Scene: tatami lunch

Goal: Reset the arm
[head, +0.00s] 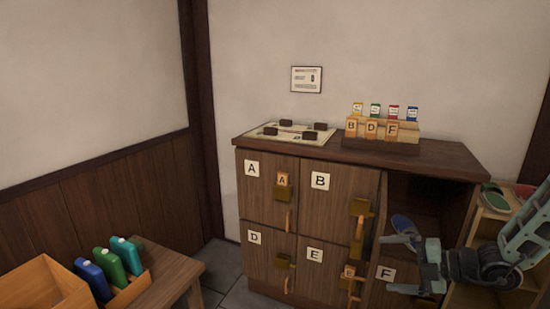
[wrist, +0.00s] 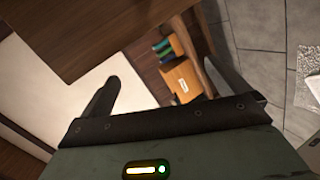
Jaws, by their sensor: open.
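My gripper (head: 402,266) is at the right of the head view, in front of the lower right part of the wooden locker cabinet (head: 340,195). Its two fingers are spread, with nothing between them. In the wrist view my gripper (wrist: 155,88) also shows open and empty, with the view tilted. My arm reaches in from the right edge of the head view. The upper right compartment (head: 425,205) stands open, with a blue slipper (head: 403,224) in it. Door F (head: 385,273) is partly hidden by my gripper.
The cabinet top holds a board with dark blocks (head: 297,133) and a wooden rack of lettered tags (head: 383,130). A low bench (head: 165,275) at the left bears colored bottles (head: 108,262) and an orange box (head: 48,285). A shelf with slippers (head: 492,205) stands right, near my arm.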

